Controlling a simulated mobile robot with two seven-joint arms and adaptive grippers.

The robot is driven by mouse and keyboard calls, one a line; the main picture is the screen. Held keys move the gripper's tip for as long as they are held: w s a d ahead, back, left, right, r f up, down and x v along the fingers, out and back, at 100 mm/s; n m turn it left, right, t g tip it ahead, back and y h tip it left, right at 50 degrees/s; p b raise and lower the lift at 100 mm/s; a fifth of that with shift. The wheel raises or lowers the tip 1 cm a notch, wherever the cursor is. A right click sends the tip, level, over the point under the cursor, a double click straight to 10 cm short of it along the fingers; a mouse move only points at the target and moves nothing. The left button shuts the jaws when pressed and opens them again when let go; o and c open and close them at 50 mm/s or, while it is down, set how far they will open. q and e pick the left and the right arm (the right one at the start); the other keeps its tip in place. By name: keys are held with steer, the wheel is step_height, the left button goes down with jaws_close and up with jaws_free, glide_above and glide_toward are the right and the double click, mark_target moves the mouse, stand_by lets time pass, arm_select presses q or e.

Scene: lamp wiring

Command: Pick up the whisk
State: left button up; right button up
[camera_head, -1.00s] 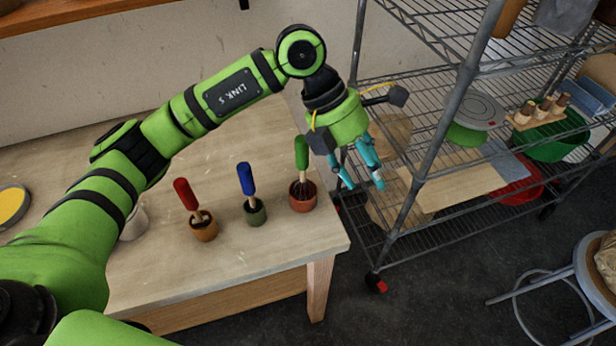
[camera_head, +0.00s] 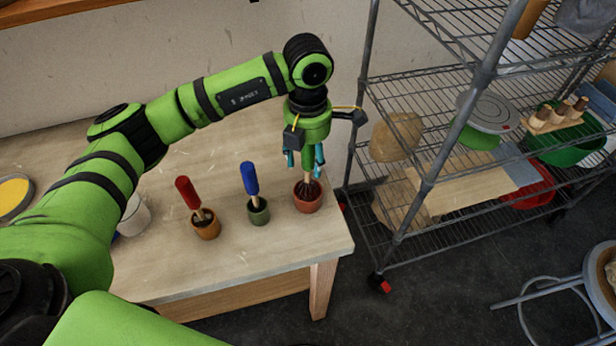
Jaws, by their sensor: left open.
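The whisk (camera_head: 307,188) stands upright in a reddish-brown pot (camera_head: 308,203) near the right end of the wooden table (camera_head: 280,255). Its dark wires show above the pot rim; its green handle is mostly hidden by my gripper. My left gripper (camera_head: 305,165) points down right over the whisk, with its teal fingers open on either side of the handle. I cannot tell whether a finger touches it. My right gripper is not in view.
A blue-handled tool (camera_head: 249,178) stands in a green pot (camera_head: 258,211), and a red-handled tool (camera_head: 187,194) in an orange-brown pot (camera_head: 205,225), both left of the whisk. A wire shelf rack (camera_head: 430,185) stands close to the table's right end.

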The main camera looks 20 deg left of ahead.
arm_select(q)
steer(key=shift+s+f, duration=0.1)
steer(key=shift+f, duration=0.4)
jaws_close()
steer(key=shift+r, duration=0.1)
